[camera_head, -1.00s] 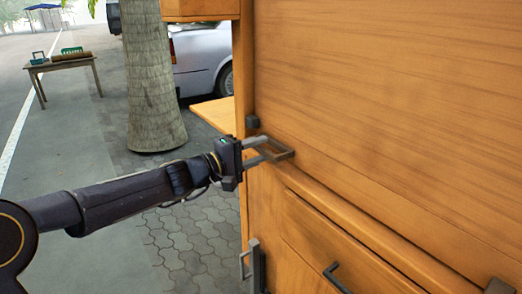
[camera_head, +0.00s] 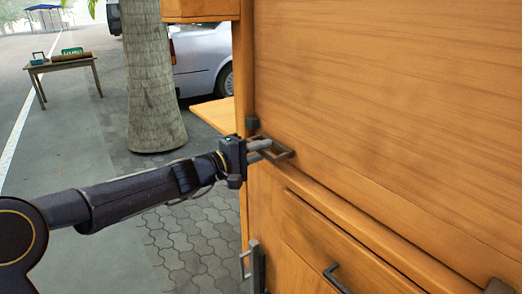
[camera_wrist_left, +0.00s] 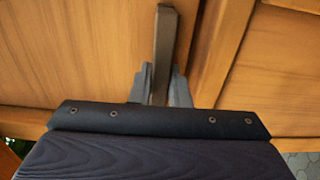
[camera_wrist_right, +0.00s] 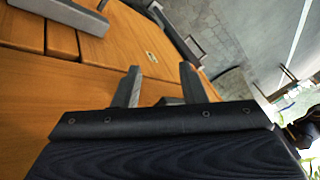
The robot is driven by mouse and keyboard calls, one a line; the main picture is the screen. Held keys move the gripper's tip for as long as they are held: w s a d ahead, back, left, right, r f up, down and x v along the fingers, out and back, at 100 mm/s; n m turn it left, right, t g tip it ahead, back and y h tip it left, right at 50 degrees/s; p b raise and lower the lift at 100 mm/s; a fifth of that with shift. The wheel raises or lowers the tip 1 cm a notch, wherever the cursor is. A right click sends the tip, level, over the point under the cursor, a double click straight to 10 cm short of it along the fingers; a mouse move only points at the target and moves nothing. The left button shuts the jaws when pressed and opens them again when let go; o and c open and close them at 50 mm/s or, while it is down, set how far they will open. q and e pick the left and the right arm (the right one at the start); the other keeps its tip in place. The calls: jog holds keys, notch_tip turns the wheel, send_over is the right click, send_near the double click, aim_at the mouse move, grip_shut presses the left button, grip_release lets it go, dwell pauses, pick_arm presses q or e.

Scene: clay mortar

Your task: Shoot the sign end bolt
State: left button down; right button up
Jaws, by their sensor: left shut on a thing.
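A dark metal bolt with a squared loop handle (camera_head: 284,156) sits at the left end of the large wooden sign panel (camera_head: 390,110). My left gripper (camera_head: 262,150) is shut on this handle. In the left wrist view the handle's bar (camera_wrist_left: 163,55) stands between the two close-set fingertips (camera_wrist_left: 160,85). The fingers partly hide the bolt's near side. My right gripper (camera_wrist_right: 160,82) shows only in the right wrist view, fingers apart, beside a wooden surface (camera_wrist_right: 95,60). A small dark piece lies between its fingers; I cannot tell what it is.
Below the panel are a drawer with a dark handle (camera_head: 336,277) and another metal fitting (camera_head: 255,266) at the left edge. A wooden shelf (camera_head: 215,113) juts out behind. A palm trunk (camera_head: 152,80), a car (camera_head: 200,58) and a table (camera_head: 62,64) stand beyond.

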aim_at(248, 139)
pick_arm(q)
jog(key=w+a, duration=0.2)
jog(key=w, duration=0.1)
jog(key=shift+w+a+p, duration=0.25)
jog(key=shift+a+p, duration=0.05)
jog(key=shift+p, duration=0.1)
jog(key=shift+w+a, duration=0.25)
jog(key=shift+w, duration=0.05)
jog(key=c, duration=1.4)
grip_release()
jog(key=shift+o, duration=0.2)
jog(key=v, duration=0.7)
jog(key=shift+s+a, duration=0.2)
jog(key=shift+a, duration=0.1)
